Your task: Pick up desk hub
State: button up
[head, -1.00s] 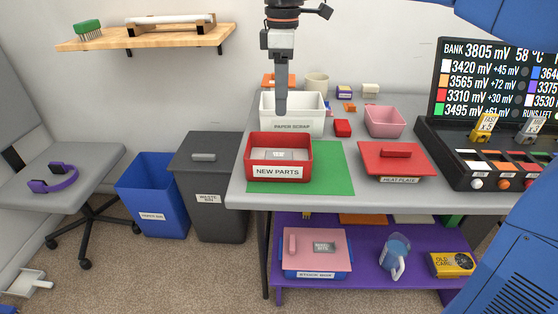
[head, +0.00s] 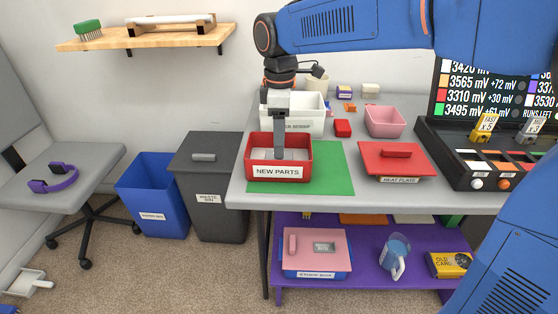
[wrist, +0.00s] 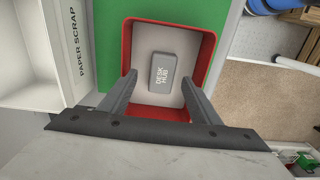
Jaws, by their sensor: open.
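My gripper (head: 280,155) reaches down over that bin in the head view and hides the hub there. In the wrist view my gripper (wrist: 162,82) is open, with one finger to each side and the hub between and beyond the fingertips. The fingers do not touch the hub.
The red bin stands on a green mat (head: 335,170). The white "PAPER SCRAP" bin (head: 310,108) is just behind it. A red block (head: 342,128), a pink bin (head: 385,121) and the red-lidded heat plate (head: 400,160) are to the right.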

jog(key=shift+s+a+f, duration=0.1)
jog(key=shift+f, duration=1.2)
jog(key=shift+s+f, duration=0.1)
jog(key=shift+f, duration=1.2)
jog(key=c, duration=1.2)
